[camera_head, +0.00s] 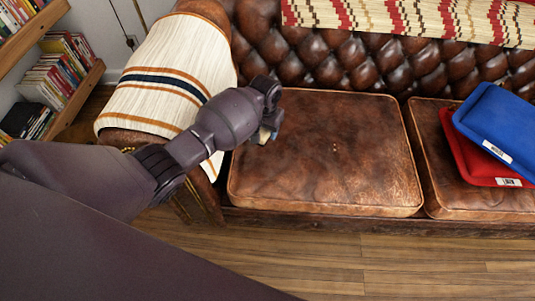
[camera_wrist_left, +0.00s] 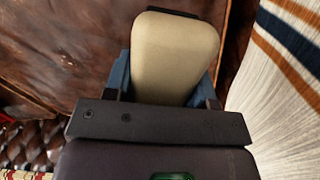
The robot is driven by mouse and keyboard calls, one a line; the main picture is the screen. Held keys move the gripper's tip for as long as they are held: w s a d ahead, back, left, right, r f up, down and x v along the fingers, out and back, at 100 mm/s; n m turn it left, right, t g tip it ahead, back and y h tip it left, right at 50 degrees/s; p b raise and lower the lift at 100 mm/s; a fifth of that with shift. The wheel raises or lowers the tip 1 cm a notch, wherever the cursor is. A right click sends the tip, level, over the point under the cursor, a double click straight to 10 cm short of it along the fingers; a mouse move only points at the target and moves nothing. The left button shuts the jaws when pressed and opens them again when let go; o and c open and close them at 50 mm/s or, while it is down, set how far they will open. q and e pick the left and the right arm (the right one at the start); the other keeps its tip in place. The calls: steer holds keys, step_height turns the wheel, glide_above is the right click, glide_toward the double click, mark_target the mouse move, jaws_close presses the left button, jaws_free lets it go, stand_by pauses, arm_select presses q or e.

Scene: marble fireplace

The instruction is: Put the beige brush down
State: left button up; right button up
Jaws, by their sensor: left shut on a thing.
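My left gripper (camera_head: 268,126) is over the left end of the brown leather sofa cushion (camera_head: 335,160), close to the sofa arm. In the left wrist view it is shut on the beige brush (camera_wrist_left: 175,55), whose rounded beige face shows between the blue-grey fingers. In the head view only a small pale part of the brush (camera_head: 262,135) shows below the gripper; the rest is hidden. I cannot tell whether the brush touches the cushion. My right gripper is not in view.
The cushion is otherwise bare. A striped cream blanket (camera_head: 160,85) covers the sofa arm at left. A blue tray (camera_head: 505,125) overlaps a red tray (camera_head: 470,160) on the right cushion. Bookshelves (camera_head: 60,75) stand at far left.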

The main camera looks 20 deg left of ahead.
arm_select(q)
steer(key=b, duration=0.3)
glide_above(266, 158)
steer(key=f, duration=0.8)
steer(key=shift+s, duration=0.2)
steer(key=shift+f, duration=0.4)
steer(key=shift+w+f, duration=0.15)
steer(key=shift+w, duration=0.05)
steer(key=f+b, duration=0.1)
steer(key=f, duration=0.2)
steer(key=f+b, duration=0.1)
steer(key=f, duration=0.2)
steer(key=shift+s, duration=0.2)
steer(key=shift+w, duration=0.1)
steer(key=shift+w+r, duration=0.1)
steer(key=shift+r, duration=0.15)
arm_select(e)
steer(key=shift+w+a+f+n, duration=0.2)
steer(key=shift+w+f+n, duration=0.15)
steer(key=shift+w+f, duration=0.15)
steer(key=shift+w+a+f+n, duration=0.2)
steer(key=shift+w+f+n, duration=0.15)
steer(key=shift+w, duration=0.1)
arm_select(q)
steer(key=shift+f+b, duration=0.3)
steer(key=shift+f, duration=0.1)
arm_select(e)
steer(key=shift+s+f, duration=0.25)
